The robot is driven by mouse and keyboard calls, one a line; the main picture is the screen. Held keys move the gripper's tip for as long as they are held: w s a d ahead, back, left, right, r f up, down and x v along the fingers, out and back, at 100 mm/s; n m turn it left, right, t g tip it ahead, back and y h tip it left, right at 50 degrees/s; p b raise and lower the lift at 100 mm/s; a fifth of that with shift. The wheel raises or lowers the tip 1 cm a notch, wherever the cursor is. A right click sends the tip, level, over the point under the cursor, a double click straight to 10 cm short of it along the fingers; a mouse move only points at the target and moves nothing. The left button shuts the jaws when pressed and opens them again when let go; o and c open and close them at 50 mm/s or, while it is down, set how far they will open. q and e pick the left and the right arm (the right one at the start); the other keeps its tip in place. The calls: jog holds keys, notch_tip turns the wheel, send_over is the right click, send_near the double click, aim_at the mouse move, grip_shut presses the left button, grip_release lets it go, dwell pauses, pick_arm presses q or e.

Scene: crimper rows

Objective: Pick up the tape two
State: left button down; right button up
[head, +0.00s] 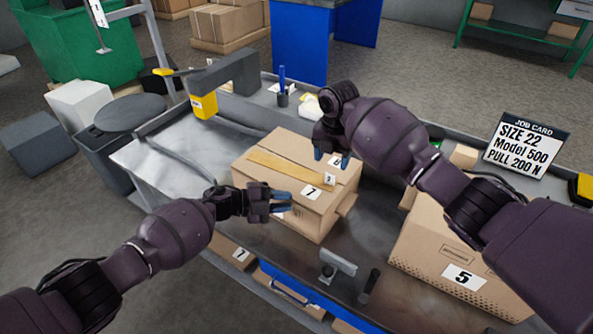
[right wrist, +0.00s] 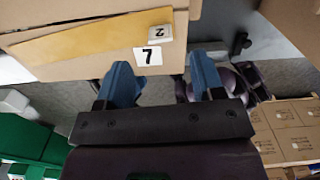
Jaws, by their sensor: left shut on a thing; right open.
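A small pale piece marked 2 (head: 330,179), which I take as tape two, lies on top of the cardboard box marked 7 (head: 268,186). It also shows upside down in the right wrist view (right wrist: 159,34), beside the 7 label. My right gripper (head: 331,158) is open above the box top, close to the piece but apart from it. Its blue fingers show in the right wrist view (right wrist: 163,78) with nothing between them. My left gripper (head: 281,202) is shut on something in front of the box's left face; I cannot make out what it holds.
A tan strip (head: 290,169) lies on the box. A box marked 5 (head: 440,250) stands at the right. A clamp-like grey tool (head: 338,266) is at the front edge. The job card (head: 525,146) stands back right. The metal bench top (head: 165,160) is mostly clear at left.

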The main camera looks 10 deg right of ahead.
aim_at(330, 175)
jog(key=shift+s+f, duration=0.1)
jog(key=shift+f, duration=3.85)
jog(key=shift+c, duration=0.4)
jog(key=c, duration=0.9)
jog(key=shift+r, duration=0.15)
notch_tip(330, 175, up, 10)
jog(key=shift+f, duration=0.1)
